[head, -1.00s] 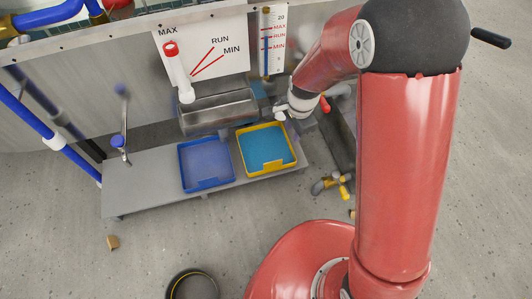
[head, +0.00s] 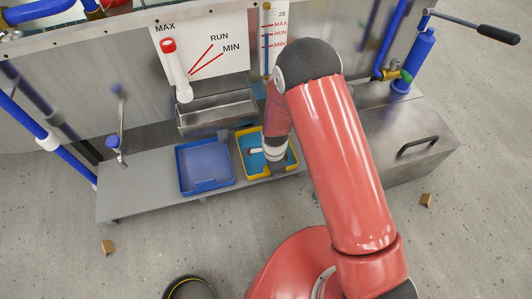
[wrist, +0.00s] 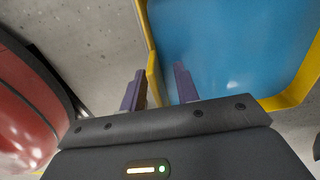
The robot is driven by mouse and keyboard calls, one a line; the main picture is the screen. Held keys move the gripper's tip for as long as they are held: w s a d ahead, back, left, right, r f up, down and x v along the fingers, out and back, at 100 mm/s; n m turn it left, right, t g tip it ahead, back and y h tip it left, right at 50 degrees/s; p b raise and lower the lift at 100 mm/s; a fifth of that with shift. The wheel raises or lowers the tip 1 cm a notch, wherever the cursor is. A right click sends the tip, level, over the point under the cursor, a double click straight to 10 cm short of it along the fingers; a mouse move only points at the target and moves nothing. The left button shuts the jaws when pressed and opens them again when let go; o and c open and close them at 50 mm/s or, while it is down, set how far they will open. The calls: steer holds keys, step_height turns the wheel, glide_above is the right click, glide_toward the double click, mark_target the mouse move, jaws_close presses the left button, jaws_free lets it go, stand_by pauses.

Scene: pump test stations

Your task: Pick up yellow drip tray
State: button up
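The yellow drip tray (head: 241,161) with a blue inside sits on the grey bench, right of the blue tray. In the head view my wrist and forearm cover its right part. In the wrist view the tray's yellow rim (wrist: 152,78) runs between the two purple fingers of my gripper (wrist: 158,86). One finger is on the tray's inner side and the other is outside. The fingers are apart, with a gap visible to the rim. In the head view the fingertips are hidden behind my wrist.
A blue tray (head: 206,166) lies close to the left on the bench (head: 140,190). A steel trough (head: 215,112) and a gauge board (head: 205,50) stand behind. A steel box with a handle (head: 415,145) is at the right. The floor in front is mostly clear.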

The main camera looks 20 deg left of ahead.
steer(key=shift+f, duration=0.5)
jaws_close()
steer(key=shift+r, duration=0.15)
